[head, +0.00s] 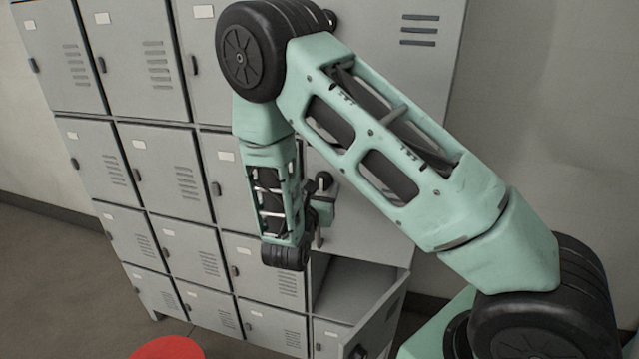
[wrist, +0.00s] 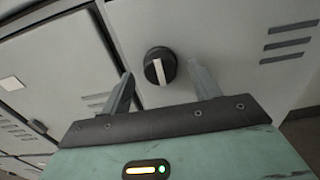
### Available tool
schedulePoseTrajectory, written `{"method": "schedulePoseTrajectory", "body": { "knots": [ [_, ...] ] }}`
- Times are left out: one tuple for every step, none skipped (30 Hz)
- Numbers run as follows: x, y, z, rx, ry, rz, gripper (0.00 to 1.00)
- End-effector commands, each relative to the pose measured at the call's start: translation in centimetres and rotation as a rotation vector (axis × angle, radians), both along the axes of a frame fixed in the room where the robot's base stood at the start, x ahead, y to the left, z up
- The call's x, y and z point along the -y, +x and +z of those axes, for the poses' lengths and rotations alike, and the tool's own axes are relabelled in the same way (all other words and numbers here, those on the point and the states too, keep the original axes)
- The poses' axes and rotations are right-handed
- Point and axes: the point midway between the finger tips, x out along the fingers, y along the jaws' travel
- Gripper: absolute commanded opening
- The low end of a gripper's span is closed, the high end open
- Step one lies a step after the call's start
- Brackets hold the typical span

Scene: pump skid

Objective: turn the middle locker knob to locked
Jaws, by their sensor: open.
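The middle locker knob (wrist: 160,66) is a round black dial with a pale bar across it. In the wrist view the bar stands nearly upright, slightly tilted. The knob sits on a grey locker door, between the two fingers of my open gripper (wrist: 161,72). The fingers stand to its left and right with a gap on each side, and I see no contact. In the head view my gripper (head: 320,208) is at the door of the right column, largely hidden by my arm. A dark round knob (head: 323,181) shows just beside it.
Grey lockers (head: 165,170) with small dark handles fill the left and middle. Below my gripper, a lower locker door (head: 388,318) stands open, with an empty-looking compartment (head: 360,287). A red round object (head: 168,348) is at the bottom edge. Floor at the left is clear.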

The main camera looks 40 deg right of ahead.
Motion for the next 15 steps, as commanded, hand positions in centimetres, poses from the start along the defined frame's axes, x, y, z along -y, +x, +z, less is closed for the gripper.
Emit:
{"method": "schedulePoseTrajectory", "body": {
  "knots": [
    [0.35,0.20,0.07,-0.001,0.000,-0.001,0.62],
    [0.48,0.29,0.04,-0.001,0.000,-0.001,0.62],
    [0.60,0.38,0.00,-0.002,0.000,-0.001,0.62],
    [0.67,0.43,-0.02,-0.002,0.000,-0.001,0.62],
    [0.71,0.48,-0.03,-0.001,0.000,0.000,0.62],
    [0.73,0.51,-0.05,-0.001,0.000,0.000,0.62],
    [0.73,0.52,-0.06,-0.001,0.000,0.000,0.62],
    [0.73,0.52,-0.06,-0.001,0.000,0.000,0.62],
    [0.73,0.52,-0.07,-0.001,0.000,0.000,0.62],
    [0.73,0.52,-0.07,-0.001,0.000,0.000,0.62],
    [0.72,0.52,-0.06,-0.001,0.000,0.000,0.62],
    [0.71,0.52,-0.06,-0.001,-0.001,0.000,0.62],
    [0.71,0.52,-0.06,-0.001,-0.001,0.000,0.56],
    [0.71,0.52,-0.06,-0.001,-0.001,0.000,0.48],
    [0.71,0.52,-0.05,-0.001,-0.001,0.000,0.37]
  ]
}}
